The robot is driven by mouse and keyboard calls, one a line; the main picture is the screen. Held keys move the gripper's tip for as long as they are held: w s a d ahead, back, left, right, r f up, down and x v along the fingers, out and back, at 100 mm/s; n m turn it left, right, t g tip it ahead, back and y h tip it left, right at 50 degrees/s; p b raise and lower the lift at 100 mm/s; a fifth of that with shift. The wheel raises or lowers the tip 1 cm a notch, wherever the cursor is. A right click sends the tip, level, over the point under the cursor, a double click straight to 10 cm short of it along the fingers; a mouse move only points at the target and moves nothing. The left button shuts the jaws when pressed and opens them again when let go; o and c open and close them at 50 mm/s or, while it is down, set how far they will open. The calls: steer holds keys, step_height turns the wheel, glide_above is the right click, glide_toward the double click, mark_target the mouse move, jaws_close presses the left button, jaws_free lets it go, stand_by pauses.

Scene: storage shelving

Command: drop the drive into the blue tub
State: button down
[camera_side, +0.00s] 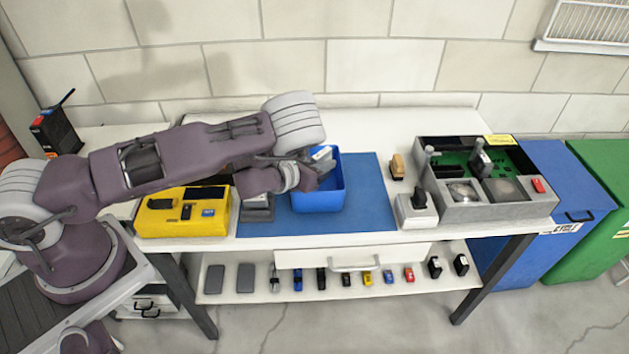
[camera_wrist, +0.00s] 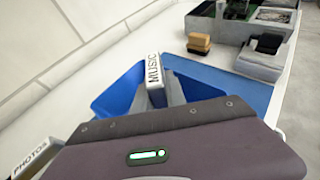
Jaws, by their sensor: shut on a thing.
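The blue tub (camera_side: 319,201) stands on the blue mat (camera_side: 365,208) on the table; it shows in the wrist view (camera_wrist: 118,97) around and below my gripper. My gripper (camera_side: 313,163) is shut on a white drive (camera_side: 321,153) at the tub's opening. In the wrist view, the drive (camera_wrist: 153,69) bears the label MUSIC and stands between my fingers (camera_wrist: 160,90). The arm and fingers hide part of the tub's rim and inside. I cannot tell how far the drive is below the rim.
A yellow device (camera_side: 183,212) is left of the mat. A grey box with an open green board (camera_side: 480,178) and a small grey switch box (camera_side: 416,209) are to the right. A block labelled PHOTOS (camera_wrist: 35,157) shows at the wrist view's lower left. The mat's right part is clear.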

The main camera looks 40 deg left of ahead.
steer(key=c, duration=1.3)
jaws_free()
steer(key=shift+s, duration=0.1)
steer(key=v, duration=0.7)
steer(key=s+a+r+n+g+y, duration=0.1)
steer(key=s+r+n+g, duration=0.15)
steer(key=r+n, duration=0.7)
steer(key=s+a+r+n+g+y, duration=0.1)
steer(key=s+r+n+g, duration=0.15)
steer(key=r+n, duration=0.7)
steer(key=s+d+r+n+g, duration=0.1)
steer(key=s+r+n, duration=0.2)
steer(key=s+n, duration=0.2)
steer(key=s+d+r+n+g+h, duration=0.1)
steer(key=s+n, duration=0.5)
steer(key=s, duration=0.6)
steer(key=s+d+r+n+g+h, duration=0.1)
steer(key=s+d+r+n, duration=0.1)
steer(key=s+r+n, duration=0.3)
steer(key=shift+s+d+r+n, duration=0.15)
steer(key=shift+s+n, duration=0.1)
steer(key=shift+s, duration=0.7)
steer(key=shift+s+d+r+n, duration=0.15)
steer(key=shift+s+n, duration=0.1)
steer(key=shift+s, duration=0.7)
